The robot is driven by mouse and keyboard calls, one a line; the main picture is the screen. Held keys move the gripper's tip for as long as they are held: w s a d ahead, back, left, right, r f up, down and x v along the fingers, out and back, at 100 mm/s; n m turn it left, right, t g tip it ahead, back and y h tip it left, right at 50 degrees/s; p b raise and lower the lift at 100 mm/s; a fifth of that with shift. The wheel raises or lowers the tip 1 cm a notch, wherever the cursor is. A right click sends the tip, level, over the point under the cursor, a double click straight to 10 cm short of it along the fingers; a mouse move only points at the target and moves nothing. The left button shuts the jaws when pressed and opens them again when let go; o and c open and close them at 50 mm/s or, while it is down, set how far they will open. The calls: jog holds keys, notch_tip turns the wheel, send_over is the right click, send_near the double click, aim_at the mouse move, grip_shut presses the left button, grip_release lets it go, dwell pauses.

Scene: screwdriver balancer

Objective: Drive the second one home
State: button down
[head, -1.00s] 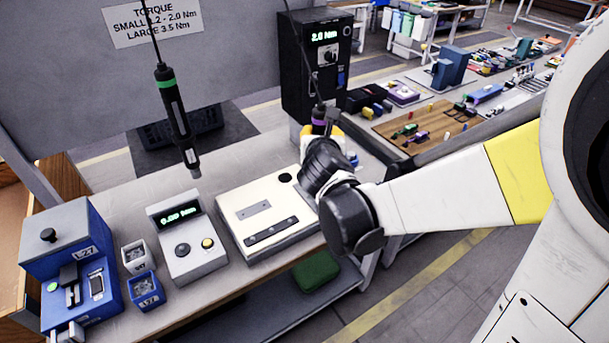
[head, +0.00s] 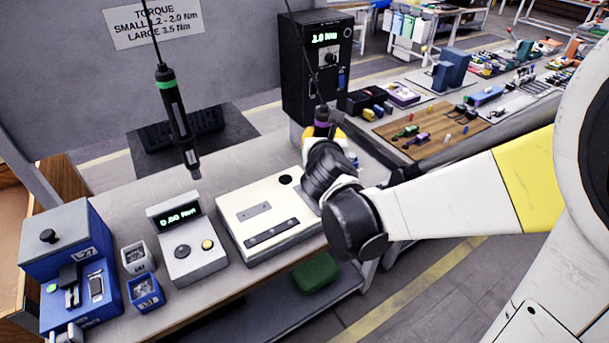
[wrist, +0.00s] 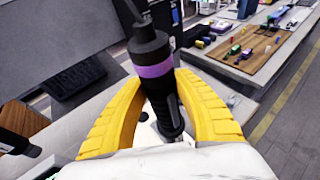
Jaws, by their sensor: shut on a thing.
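My gripper (head: 326,138) has its yellow fingers closed around the purple-banded hanging screwdriver (head: 321,121). In the wrist view the screwdriver (wrist: 154,72) stands slightly tilted between the two yellow fingers (wrist: 158,95). Its tip is hidden behind the gripper and my wrist. A cord runs up from it. The white fixture box (head: 238,196) is at the left of my gripper, with a small grey plate (head: 254,210) and a longer dark bar (head: 272,233) on top. My wrist covers the box's right edge. I cannot make out a screw there.
A green-banded screwdriver (head: 176,120) hangs at the left. A torque tester (head: 190,262) reads 0.00 Nm, beside two small bins (head: 138,258) and a blue L27 station (head: 65,222). A black controller (head: 314,75) reading 2.0 Nm stands behind my gripper.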

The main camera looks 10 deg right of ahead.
jog(key=shift+s+f+b, duration=0.1)
jog(key=shift+f+b, duration=1.45)
jog(key=shift+f, duration=0.15)
dwell(1.9)
jog(key=shift+r, duration=0.1)
jog(key=shift+r+p, duration=2.6)
jog(key=shift+r, duration=0.4)
